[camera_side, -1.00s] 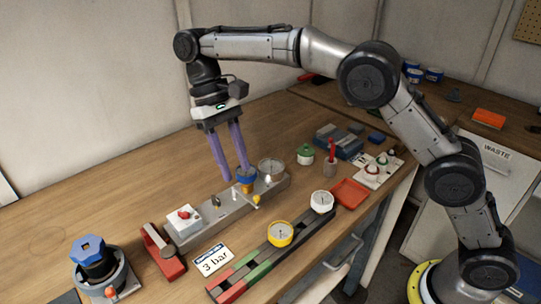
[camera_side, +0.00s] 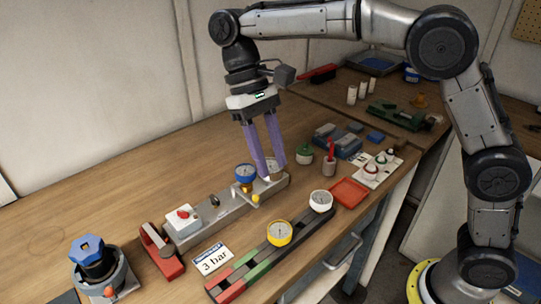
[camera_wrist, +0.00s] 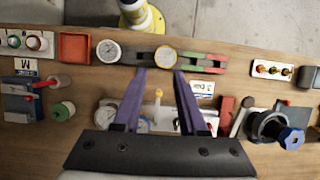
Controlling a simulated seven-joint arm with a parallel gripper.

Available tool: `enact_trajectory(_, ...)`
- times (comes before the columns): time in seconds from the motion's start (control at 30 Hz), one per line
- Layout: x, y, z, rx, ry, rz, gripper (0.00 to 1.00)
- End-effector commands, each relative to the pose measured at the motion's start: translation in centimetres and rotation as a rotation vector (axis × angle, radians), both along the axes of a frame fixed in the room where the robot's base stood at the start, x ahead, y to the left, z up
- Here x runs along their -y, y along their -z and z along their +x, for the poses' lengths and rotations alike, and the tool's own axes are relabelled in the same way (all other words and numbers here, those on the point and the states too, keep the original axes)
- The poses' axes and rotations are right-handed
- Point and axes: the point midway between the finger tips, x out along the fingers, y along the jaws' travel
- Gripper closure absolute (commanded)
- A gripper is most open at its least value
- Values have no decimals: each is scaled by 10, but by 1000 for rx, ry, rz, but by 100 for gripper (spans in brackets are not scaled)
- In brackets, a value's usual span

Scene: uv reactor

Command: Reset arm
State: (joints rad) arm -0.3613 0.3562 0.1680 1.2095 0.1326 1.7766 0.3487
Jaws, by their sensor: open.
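My gripper (camera_side: 272,168) is open, its two purple fingers pointing down over the far end of the grey metal block (camera_side: 220,216). Nothing shows between the fingers. A blue-rimmed gauge (camera_side: 245,173) stands on the block just left of the fingers, above a yellow-tipped fitting (camera_side: 255,198). Another round gauge at the block's far end is mostly hidden behind the fingers. In the wrist view my gripper (camera_wrist: 160,73) points towards the rail with the yellow gauge (camera_wrist: 166,56) and white gauge (camera_wrist: 108,51). Contact between fingers and block cannot be told.
A rail (camera_side: 244,276) carries the yellow and white gauges along the front. A "3 bar" card (camera_side: 212,259), red-handled tool (camera_side: 162,252) and blue-knobbed device (camera_side: 92,262) lie left. A red tray (camera_side: 349,192), green-topped jar (camera_side: 304,154) and pen cup (camera_side: 329,165) stand right.

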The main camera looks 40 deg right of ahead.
Motion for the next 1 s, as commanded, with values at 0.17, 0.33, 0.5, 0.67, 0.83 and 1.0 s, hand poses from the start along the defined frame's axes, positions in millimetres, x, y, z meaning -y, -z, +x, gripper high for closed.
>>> enact_trajectory(0.17,15,-25,-1,59,35,21,59)
enact_trajectory(0.33,54,-68,-38,157,106,42,59)
enact_trajectory(0.5,93,-85,-85,297,162,61,59)
enact_trajectory(0.67,122,-79,-130,448,188,68,59)
enact_trajectory(0.83,145,-51,-173,619,186,56,59)
enact_trajectory(1.0,160,-11,-201,764,143,31,59)
